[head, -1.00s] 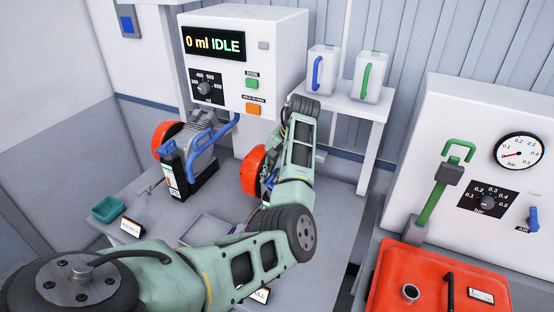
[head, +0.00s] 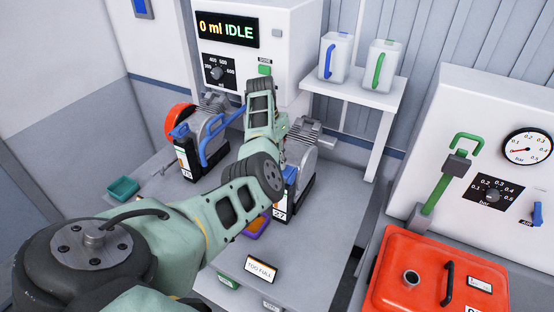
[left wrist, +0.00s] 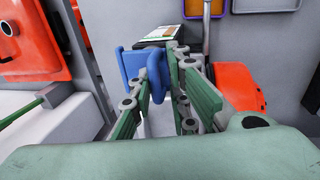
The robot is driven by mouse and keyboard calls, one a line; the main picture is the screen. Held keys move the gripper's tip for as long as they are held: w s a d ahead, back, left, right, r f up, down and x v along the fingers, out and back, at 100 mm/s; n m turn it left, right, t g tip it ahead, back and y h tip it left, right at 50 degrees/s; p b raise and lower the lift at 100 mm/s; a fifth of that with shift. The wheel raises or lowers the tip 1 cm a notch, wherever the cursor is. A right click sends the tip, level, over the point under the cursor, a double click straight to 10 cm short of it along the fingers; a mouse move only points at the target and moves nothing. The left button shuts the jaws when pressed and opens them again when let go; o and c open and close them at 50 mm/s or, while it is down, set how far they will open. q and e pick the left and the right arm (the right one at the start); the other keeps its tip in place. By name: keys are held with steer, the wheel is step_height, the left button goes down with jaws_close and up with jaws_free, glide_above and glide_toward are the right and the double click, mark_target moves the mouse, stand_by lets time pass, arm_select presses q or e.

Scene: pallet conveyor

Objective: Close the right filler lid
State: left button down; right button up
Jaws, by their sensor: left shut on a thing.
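The right unit (head: 302,165) is a grey finned body with a dark front and a label, standing on the table behind my left arm. Its lid is hidden by my arm in the head view. In the left wrist view a blue part (left wrist: 135,60), which looks like the filler lid, lies beside a dark panel with a pale label. My left gripper (left wrist: 160,75) is shut on this blue part; the exact contact and the lid's angle are unclear. In the head view my left gripper is hidden behind my arm. My right gripper is not in view.
A similar left unit (head: 197,145) with an orange end and blue handle stands close by. The display cabinet (head: 285,20) is behind. A purple tray (head: 256,229) and a "TOO FULL" sign (head: 261,268) are in front. A red tank (head: 385,290) stands at right.

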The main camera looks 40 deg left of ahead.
arm_select(q)
steer(key=shift+d+f, duration=0.2)
steer(key=shift+d, duration=0.2)
steer(key=c, duration=1.8)
jaws_free()
steer(key=shift+c, duration=0.2)
steer(key=shift+w+d+r, duration=0.1)
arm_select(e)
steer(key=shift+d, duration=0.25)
arm_select(q)
steer(key=shift+a, duration=0.2)
steer(key=shift+r, duration=0.15)
steer(key=shift+a+r, duration=0.1)
steer(key=shift+r, duration=0.3)
steer(key=v, duration=1.1)
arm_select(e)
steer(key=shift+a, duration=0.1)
